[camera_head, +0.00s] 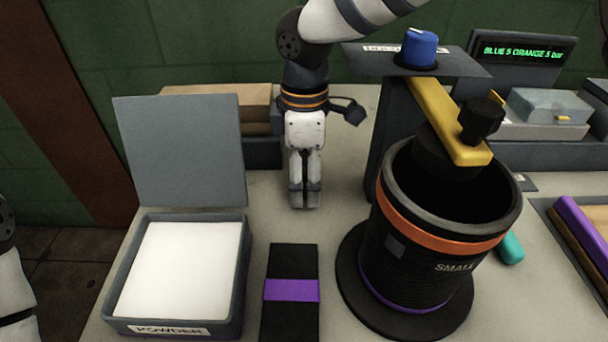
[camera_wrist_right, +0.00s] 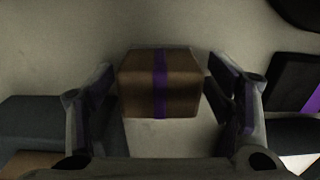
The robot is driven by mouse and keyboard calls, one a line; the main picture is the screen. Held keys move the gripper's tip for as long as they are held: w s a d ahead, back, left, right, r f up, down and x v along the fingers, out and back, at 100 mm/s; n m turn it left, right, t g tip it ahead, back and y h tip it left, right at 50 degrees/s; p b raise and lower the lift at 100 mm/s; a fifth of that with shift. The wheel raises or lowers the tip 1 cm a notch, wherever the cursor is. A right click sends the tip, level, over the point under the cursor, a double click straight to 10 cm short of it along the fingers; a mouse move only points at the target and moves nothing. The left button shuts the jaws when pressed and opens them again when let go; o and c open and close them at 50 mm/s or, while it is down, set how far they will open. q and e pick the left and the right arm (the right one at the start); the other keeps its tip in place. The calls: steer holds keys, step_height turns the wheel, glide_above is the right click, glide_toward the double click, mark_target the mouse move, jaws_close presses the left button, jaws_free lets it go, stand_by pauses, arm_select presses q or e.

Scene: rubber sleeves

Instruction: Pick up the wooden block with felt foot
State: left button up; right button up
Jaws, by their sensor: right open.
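My right gripper (camera_head: 305,203) points down over the table, between the powder box and the black cylinder. In the right wrist view its two fingers (camera_wrist_right: 163,90) are apart. A brown block with a purple stripe (camera_wrist_right: 136,85) shows between them, with a gap on each side; I take it for the wooden block. No finger visibly touches it. A felt foot cannot be made out. In the head view I cannot make the block out; the gripper seems to hide it. My left gripper is not in view; only part of that arm shows at the left edge.
An open box of white powder (camera_head: 246,262) stands left. A black block with a purple band (camera_head: 290,258) lies in front. A black cylinder with an orange band (camera_head: 415,275) stands right, under a yellow arm (camera_head: 445,115). Brown boxes (camera_head: 220,95) are behind.

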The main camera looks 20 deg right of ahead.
mark_target(304, 163)
steer(key=shift+r, duration=0.1)
steer(key=c, duration=1.3)
steer(key=shift+o, duration=0.2)
step_height(304, 163, up, 10)
steer(key=o, duration=0.5)
steer(key=c, duration=0.4)
